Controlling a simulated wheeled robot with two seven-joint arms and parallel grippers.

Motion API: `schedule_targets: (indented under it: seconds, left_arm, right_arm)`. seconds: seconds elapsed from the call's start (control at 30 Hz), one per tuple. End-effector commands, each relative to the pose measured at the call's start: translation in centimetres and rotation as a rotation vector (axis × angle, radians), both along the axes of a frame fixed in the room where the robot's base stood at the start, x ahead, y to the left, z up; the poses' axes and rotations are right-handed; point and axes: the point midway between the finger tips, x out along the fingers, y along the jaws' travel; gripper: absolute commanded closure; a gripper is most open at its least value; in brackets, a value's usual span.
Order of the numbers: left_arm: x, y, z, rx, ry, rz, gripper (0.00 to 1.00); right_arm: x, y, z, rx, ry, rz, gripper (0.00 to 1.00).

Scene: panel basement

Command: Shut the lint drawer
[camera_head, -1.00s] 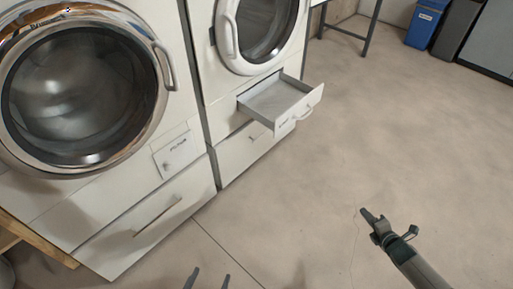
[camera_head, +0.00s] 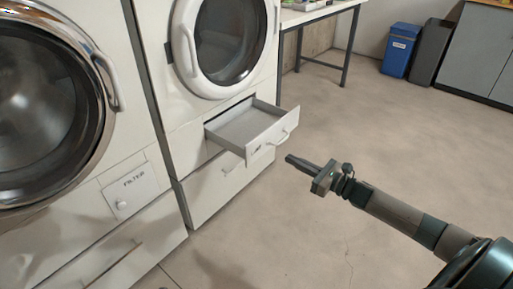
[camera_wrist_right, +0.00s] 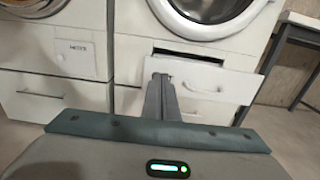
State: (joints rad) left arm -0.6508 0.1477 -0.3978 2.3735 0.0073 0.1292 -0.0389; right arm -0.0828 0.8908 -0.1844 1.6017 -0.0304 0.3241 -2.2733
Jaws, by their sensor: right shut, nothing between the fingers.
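The lint drawer (camera_head: 246,126) is a shallow grey-white tray pulled out from the white dryer (camera_head: 228,55), below its round door. Its front panel carries a small label and a curved handle (camera_head: 284,137). In the right wrist view the drawer front (camera_wrist_right: 205,78) stands out, with a dark gap above it. My right gripper (camera_head: 290,159) is shut and empty, pointing left toward the drawer front, a little to its right. In the right wrist view its fingers (camera_wrist_right: 160,82) overlap the left part of the drawer front; contact cannot be told. My left gripper is not visible.
A washing machine (camera_head: 40,110) with a filter flap (camera_head: 131,190) stands at the left. A closed lower drawer (camera_head: 215,187) is under the lint drawer. A table (camera_head: 318,14) stands behind, with blue (camera_head: 400,50) and dark bins (camera_head: 431,48) farther back. The floor at the right is clear.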

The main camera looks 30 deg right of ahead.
Motion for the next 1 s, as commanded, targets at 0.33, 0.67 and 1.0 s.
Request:
schedule_targets:
  seconds: [0.33,0.67,1.0]
  left_arm:
    - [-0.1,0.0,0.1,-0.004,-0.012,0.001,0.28]
    - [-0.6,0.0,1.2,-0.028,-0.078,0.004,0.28]
    - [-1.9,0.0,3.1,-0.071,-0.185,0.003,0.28]
  right_arm:
    - [0.6,0.2,0.0,0.003,0.0,-0.002,1.0]
    - [3.4,1.3,0.0,0.004,-0.001,-0.001,1.0]
    - [7.3,3.0,0.0,0.003,0.0,-0.001,1.0]
